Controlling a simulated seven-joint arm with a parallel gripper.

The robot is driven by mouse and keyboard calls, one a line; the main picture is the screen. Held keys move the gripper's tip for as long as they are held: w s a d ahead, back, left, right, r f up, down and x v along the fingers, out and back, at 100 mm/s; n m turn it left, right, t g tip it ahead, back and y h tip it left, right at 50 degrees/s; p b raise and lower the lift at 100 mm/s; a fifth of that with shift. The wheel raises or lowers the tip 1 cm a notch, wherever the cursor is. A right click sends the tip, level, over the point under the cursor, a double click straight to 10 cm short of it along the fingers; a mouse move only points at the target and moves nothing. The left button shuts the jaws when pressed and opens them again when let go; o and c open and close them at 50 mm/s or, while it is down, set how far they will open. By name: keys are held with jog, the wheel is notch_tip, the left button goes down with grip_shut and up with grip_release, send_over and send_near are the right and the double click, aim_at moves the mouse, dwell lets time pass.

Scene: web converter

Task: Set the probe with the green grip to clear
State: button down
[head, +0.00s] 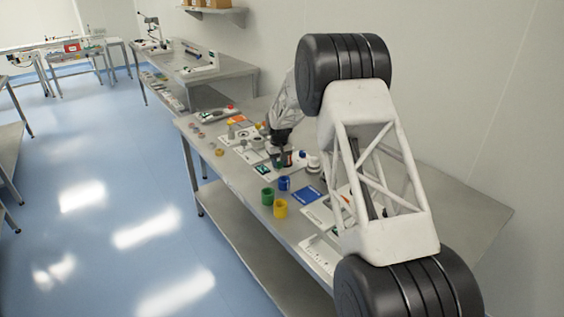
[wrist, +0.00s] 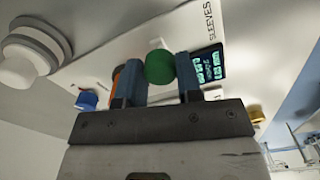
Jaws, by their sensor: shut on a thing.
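The green grip (wrist: 160,66) of the probe shows as a round green end between my gripper's two fingers in the wrist view. My gripper (wrist: 159,82) is shut on it. The rest of the probe is hidden by the fingers. Beside the right finger is a dark display (wrist: 208,66) with lit green characters, too small to read. It is on a white panel (wrist: 140,35) marked "SLEEVES". In the head view my gripper (head: 282,160) is low over the bench, and the held grip is too small to make out clearly.
A green cup (head: 267,196), a blue cup (head: 284,184) and a yellow cup (head: 280,208) stand in front of my gripper. A blue pad (head: 306,196) lies to their right. A white-and-grey round part (wrist: 35,50) and a small blue part (wrist: 87,101) are left of the fingers.

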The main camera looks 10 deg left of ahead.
jog(key=shift+s+a+f, duration=0.1)
jog(key=shift+s+a, duration=0.15)
jog(key=shift+s, duration=0.1)
jog(key=c, duration=0.8)
grip_release()
jog(key=shift+a, duration=0.1)
jog(key=shift+r, duration=3.95)
